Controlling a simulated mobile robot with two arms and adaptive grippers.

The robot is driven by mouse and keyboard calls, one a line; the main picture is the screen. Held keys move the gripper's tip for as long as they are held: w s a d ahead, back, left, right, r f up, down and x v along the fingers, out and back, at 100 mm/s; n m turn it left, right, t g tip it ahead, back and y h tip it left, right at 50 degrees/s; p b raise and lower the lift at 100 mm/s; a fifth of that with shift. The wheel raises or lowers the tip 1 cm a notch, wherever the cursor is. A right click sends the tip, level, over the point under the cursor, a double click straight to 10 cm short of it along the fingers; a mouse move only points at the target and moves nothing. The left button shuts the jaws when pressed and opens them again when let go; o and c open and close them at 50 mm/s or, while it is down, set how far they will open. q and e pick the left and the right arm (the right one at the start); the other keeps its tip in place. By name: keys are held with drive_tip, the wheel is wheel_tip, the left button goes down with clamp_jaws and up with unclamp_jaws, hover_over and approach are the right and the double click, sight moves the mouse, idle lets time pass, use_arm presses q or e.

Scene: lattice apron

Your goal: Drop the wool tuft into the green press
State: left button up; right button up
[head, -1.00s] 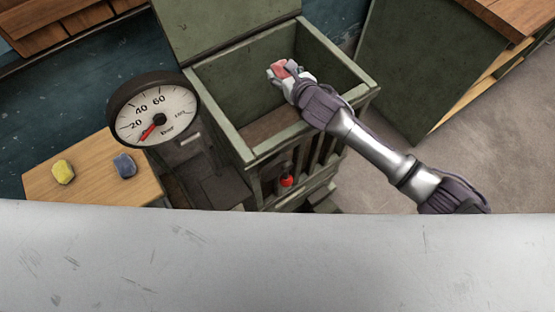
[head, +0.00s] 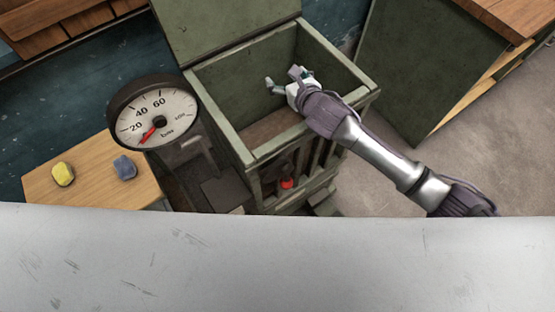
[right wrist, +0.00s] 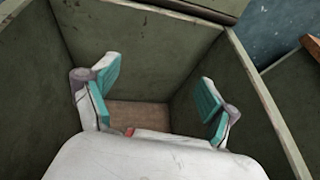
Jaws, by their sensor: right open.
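The green press (head: 241,139) is an open-topped box with a slatted front, and its lid stands raised behind. My right gripper (head: 284,79) is over the press opening, with its jaws spread and nothing between them. In the right wrist view the open fingers (right wrist: 158,88) frame the brown floor of the press. A small red patch (right wrist: 142,133) shows there just past the edge of my gripper; it may be the wool tuft, mostly hidden. In the head view I cannot make out the tuft inside. My left gripper is not in view.
A dial gauge (head: 155,114) stands at the press's left side. A yellow piece (head: 63,174) and a blue piece (head: 125,167) lie on a wooden top (head: 95,187) at left. A red knob (head: 287,184) shows at the press's front. A green cabinet (head: 410,65) stands at right.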

drive_tip(key=v, duration=1)
drive_tip(key=shift+f, duration=0.15)
